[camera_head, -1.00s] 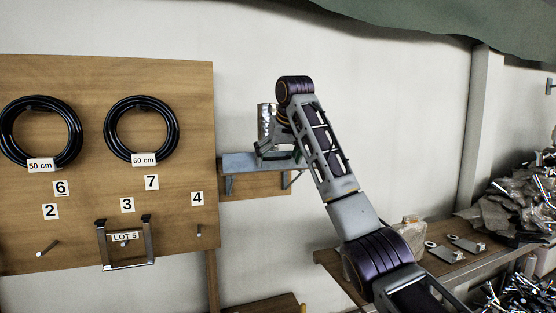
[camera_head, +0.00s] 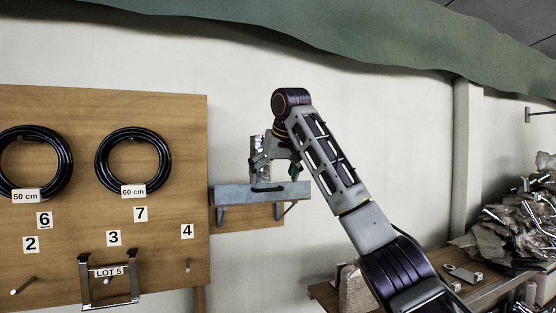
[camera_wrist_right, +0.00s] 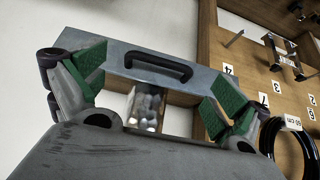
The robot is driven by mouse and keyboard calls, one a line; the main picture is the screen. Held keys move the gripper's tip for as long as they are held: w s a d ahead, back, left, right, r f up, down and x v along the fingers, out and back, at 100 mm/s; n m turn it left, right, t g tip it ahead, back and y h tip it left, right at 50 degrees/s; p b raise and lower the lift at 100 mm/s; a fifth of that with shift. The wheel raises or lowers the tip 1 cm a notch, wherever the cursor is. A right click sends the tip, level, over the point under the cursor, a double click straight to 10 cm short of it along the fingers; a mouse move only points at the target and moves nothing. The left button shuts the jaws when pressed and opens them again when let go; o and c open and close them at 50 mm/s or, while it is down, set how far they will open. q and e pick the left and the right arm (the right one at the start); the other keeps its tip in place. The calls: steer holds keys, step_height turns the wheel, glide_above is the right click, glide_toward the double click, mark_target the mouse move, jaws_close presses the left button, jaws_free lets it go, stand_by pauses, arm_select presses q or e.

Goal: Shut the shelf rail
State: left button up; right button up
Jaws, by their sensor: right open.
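The shelf rail (camera_head: 243,195) is a grey bar with a black handle (camera_head: 268,189). It runs along the front of the small wall shelf, and its handle side faces me. The rail also shows across the upper part of the right wrist view (camera_wrist_right: 115,58), just beyond my fingers. My right gripper (camera_head: 276,163) is above the shelf, behind the rail in the head view. Its green-padded fingers are open and apart in the right wrist view (camera_wrist_right: 155,92). A shiny container with pale round contents (camera_wrist_right: 148,106) shows between them. My left gripper is not in view.
A wooden pegboard (camera_head: 80,225) with black hose coils (camera_head: 133,160) and number labels stands left of the shelf. A bench (camera_head: 325,294) and a heap of metal scrap (camera_head: 520,215) are at the right. The wall above the shelf is clear.

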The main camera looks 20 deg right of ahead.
steer(key=v, duration=0.6)
stand_by(0.3)
steer(key=shift+r, duration=0.1)
stand_by(0.5)
